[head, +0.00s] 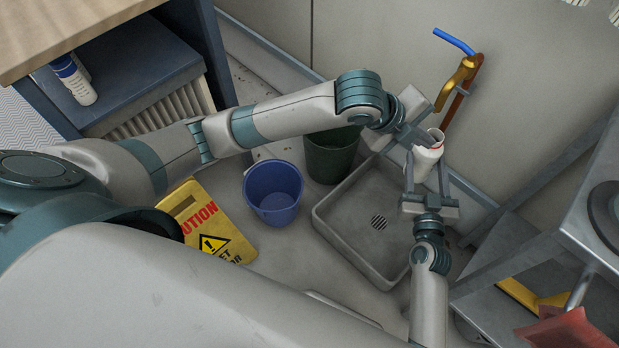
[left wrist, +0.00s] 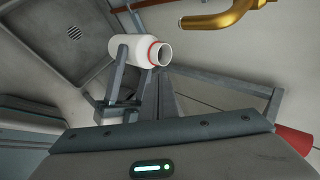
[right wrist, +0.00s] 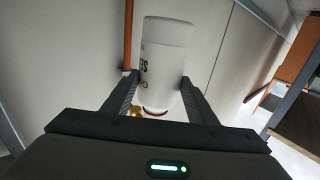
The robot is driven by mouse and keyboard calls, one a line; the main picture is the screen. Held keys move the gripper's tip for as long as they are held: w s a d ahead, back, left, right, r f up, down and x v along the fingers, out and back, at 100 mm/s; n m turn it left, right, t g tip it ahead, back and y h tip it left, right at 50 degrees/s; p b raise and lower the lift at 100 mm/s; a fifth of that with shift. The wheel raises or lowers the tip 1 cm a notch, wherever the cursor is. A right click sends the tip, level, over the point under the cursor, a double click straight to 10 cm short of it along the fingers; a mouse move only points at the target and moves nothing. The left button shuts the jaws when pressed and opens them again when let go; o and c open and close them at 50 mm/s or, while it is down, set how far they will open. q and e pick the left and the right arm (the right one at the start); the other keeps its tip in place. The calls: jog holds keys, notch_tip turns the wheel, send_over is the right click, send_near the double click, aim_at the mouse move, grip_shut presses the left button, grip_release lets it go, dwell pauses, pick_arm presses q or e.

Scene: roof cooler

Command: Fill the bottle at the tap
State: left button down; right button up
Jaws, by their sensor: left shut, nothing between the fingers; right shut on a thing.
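The white bottle (head: 424,160) has a red ring at its open mouth. My right gripper (head: 427,172) is shut around its sides and holds it above the floor basin; the right wrist view shows the bottle (right wrist: 165,65) between both fingers. The brass tap (head: 457,80) with its blue lever (head: 453,41) is on the wall, just above the bottle's mouth in the head view. In the left wrist view the mouth (left wrist: 159,54) is apart from the tap (left wrist: 225,15). My left gripper (head: 418,136) is shut and empty close to the bottle; its tips are partly hidden. No water shows.
The grey basin (head: 345,248) with a drain grate lies below. A blue bucket (head: 273,205), a dark green bin (head: 331,160) and a yellow caution sign (head: 208,232) stand left of it. A metal cart (head: 545,262) stands at right. A copper pipe (head: 455,108) runs by the tap.

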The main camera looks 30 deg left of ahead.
aim_at(430, 158)
pick_arm(q)
jog(key=s+a+f+n, duration=0.4)
jog(key=s+f+n, duration=0.7)
jog(key=f+n, duration=0.1)
pick_arm(e)
jog(key=shift+r, duration=0.1)
pick_arm(q)
jog(key=s+a+f+n+y, duration=0.1)
jog(key=s+a+f+n, duration=0.1)
jog(key=s, duration=0.3)
jog(key=s+a+f+n+y, duration=0.1)
jog(key=s+a+f+n, duration=0.1)
jog(key=s+a+n, duration=0.2)
jog(key=s+a+f+n+t+y, duration=0.1)
jog(key=s+a+f+n, duration=0.2)
jog(key=s+n, duration=0.2)
jog(key=shift+s+a, duration=0.15)
jog(key=shift+s, duration=0.45)
pick_arm(e)
jog(key=shift+r, duration=3)
pick_arm(q)
jog(key=shift+s+f, duration=0.1)
jog(key=shift+s, duration=0.05)
pick_arm(e)
jog(key=shift+s+f, duration=0.1)
